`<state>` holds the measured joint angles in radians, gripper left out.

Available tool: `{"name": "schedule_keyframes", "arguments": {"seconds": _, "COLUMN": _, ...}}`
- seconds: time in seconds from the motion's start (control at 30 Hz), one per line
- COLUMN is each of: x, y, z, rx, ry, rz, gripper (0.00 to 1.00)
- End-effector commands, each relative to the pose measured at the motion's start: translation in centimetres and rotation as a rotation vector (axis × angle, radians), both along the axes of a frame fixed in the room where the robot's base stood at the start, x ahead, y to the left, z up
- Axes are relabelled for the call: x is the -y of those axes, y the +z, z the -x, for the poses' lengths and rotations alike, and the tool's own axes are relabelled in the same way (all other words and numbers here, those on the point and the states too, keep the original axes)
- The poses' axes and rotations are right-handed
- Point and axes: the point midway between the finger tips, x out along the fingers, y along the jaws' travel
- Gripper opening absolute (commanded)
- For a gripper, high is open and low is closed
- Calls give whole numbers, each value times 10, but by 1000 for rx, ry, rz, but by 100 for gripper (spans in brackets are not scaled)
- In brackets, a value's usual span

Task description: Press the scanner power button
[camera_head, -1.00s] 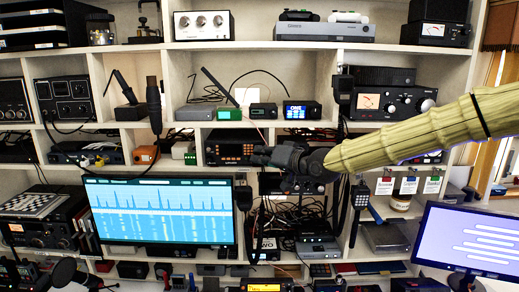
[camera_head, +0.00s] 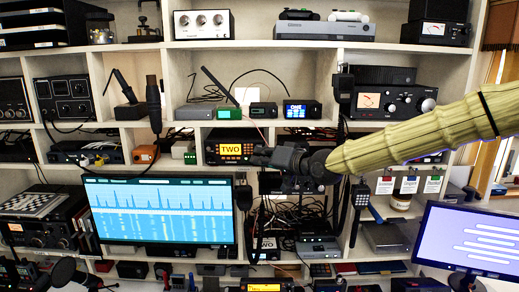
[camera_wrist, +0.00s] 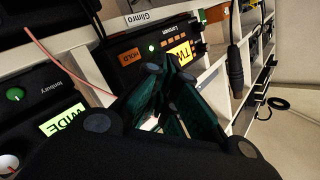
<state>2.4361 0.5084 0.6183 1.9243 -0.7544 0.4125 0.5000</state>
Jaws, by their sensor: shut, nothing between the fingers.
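The black scanner (camera_head: 236,160) stands in a middle cubby. Its screen (camera_head: 231,149) is lit orange-yellow and reads "TWO". In the wrist view the scanner (camera_wrist: 133,58) shows an orange "HOLD" patch, part of the lit screen and a round green-lit button (camera_wrist: 151,48). My gripper (camera_head: 258,155) reaches in from the right, at the scanner's lower right edge in the head view. In the wrist view my gripper (camera_wrist: 170,66) is shut and empty, its tips in front of the scanner's face below the green-lit button. I cannot tell whether they touch it.
A blue-lit unit (camera_head: 302,110) reading "ONE" sits on the shelf above. A wide monitor (camera_head: 160,208) stands below left. Cubby dividers and cables surround my gripper. Another unit (camera_wrist: 40,110) with a green-lit button and a "WIDE" patch lies left in the wrist view.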

Motion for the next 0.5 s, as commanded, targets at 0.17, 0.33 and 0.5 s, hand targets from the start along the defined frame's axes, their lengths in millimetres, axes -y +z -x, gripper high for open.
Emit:
{"name": "schedule_keyframes", "arguments": {"seconds": 0.17, "x": 0, "y": -1, "z": 14, "rx": 0, "ry": 0, "rz": 0, "gripper": 0}}
{"name": "schedule_keyframes", "arguments": {"seconds": 0.33, "x": 0, "y": -1, "z": 27, "rx": 0, "ry": 0, "rz": 0, "gripper": 0}}
{"name": "schedule_keyframes", "arguments": {"seconds": 0.5, "x": 0, "y": -1, "z": 40, "rx": 0, "ry": 0, "rz": 0, "gripper": 0}}
